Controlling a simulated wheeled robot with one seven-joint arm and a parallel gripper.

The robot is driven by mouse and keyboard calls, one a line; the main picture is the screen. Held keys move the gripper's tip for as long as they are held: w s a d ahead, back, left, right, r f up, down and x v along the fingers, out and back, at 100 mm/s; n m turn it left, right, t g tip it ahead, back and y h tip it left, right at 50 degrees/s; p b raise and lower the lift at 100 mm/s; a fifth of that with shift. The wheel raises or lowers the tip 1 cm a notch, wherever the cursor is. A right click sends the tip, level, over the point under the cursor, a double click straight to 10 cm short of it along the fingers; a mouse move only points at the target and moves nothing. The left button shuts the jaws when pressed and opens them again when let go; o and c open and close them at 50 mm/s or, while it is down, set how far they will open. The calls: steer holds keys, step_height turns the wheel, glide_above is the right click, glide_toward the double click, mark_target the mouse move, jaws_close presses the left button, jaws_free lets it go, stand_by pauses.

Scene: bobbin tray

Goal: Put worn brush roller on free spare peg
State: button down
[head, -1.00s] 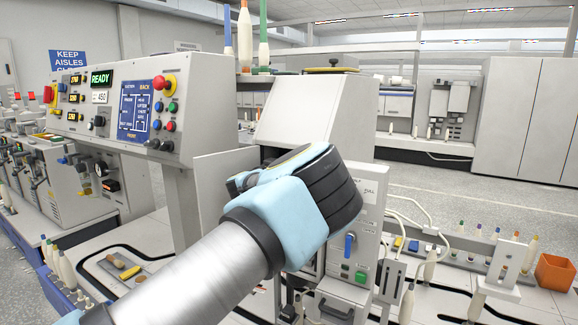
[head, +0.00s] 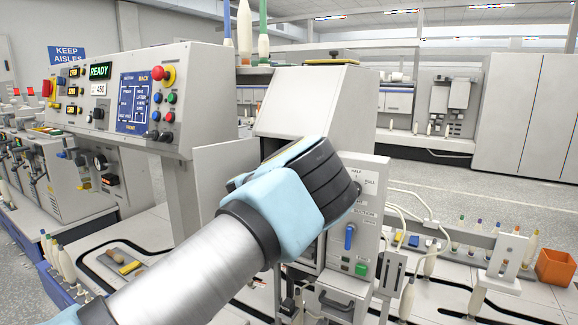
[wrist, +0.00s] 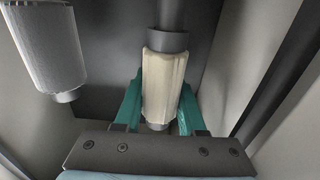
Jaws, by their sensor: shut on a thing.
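My gripper (wrist: 160,90) shows in the wrist view with green fingers on both sides of a cream roller (wrist: 163,85). It is shut on this roller, whose surface looks uneven, with grey collars at both ends. A dark grey shaft (wrist: 172,14) lies in line with its far end; I cannot tell whether the roller is on it. A light grey, fuzzy roller (wrist: 48,42) is at the upper left, apart from my fingers. No bare spare peg can be made out. In the head view my wrist hides the fingers and the roller, in front of the grey machine housing (head: 308,100).
In the wrist view, pale walls (wrist: 245,60) stand close on both sides, with a dark bar at the right. In the head view, a control panel (head: 145,95) is at the left. A switch box (head: 358,215) stands right of my wrist, and an orange bin (head: 555,268) is far right.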

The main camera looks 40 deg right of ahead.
steer(key=shift+f+b, duration=0.35)
steer(key=shift+f, duration=0.3)
steer(key=shift+f, duration=0.35)
steer(key=shift+f+b, duration=0.15)
steer(key=shift+b, duration=0.15)
steer(key=shift+c, duration=2.1)
jaws_free()
steer(key=b+v, duration=0.2)
steer(key=v, duration=0.9)
